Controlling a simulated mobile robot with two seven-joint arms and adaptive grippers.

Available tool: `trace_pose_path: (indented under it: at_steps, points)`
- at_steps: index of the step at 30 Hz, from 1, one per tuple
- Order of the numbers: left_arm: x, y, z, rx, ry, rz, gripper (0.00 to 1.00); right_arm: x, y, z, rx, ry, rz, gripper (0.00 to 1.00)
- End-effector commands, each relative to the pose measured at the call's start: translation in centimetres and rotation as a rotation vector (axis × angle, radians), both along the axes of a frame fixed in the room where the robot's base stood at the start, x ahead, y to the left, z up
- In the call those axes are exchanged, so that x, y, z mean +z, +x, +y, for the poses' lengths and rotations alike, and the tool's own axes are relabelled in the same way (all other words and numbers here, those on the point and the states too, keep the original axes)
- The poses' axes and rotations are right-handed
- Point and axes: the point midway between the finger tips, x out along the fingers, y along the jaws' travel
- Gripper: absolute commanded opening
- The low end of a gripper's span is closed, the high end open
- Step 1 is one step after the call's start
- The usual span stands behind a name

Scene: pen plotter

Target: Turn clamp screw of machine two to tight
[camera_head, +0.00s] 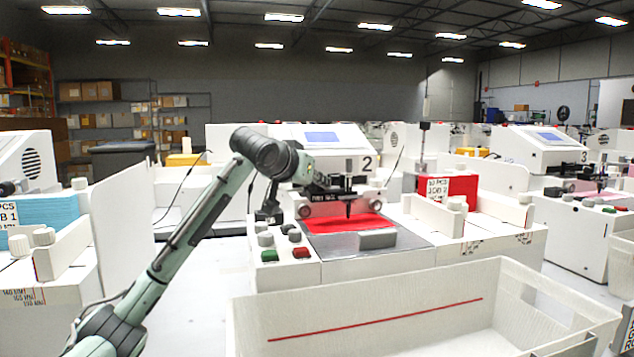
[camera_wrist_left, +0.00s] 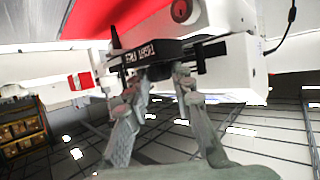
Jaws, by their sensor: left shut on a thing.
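Machine two (camera_head: 337,137) is a white plotter with a blue screen and a "2" on its front. Its black pen carriage (camera_head: 350,188) hangs over a red sheet (camera_head: 342,225). My left gripper (camera_head: 316,186) is at the left end of the carriage. In the left wrist view, the left gripper (camera_wrist_left: 162,75) has its fingertips against the underside of the black carriage (camera_wrist_left: 150,50), seen upside down, shut on a small dark part. This part looks like the clamp screw, but the fingers mostly hide it. My right gripper is out of view.
A white bin (camera_head: 390,310) with a red line stands in front. Green and red buttons (camera_head: 285,254) and grey knobs sit on machine two's front left. Machine three (camera_head: 545,150) is at the right, and another station with blue sheets (camera_head: 48,212) is at the left.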

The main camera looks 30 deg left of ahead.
Motion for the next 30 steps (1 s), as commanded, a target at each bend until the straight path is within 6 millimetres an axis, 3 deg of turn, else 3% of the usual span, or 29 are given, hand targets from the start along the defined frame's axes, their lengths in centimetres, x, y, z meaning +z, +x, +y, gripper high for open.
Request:
trace_pose_path:
  at_steps: [5, 30]
  points:
    - [-0.2, 0.0, 0.5, -0.164, -0.002, 0.005, 0.00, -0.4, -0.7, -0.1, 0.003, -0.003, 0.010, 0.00]
    - [0.1, 0.5, 1.5, -0.948, -0.007, -0.001, 0.00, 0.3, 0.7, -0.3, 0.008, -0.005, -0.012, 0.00]
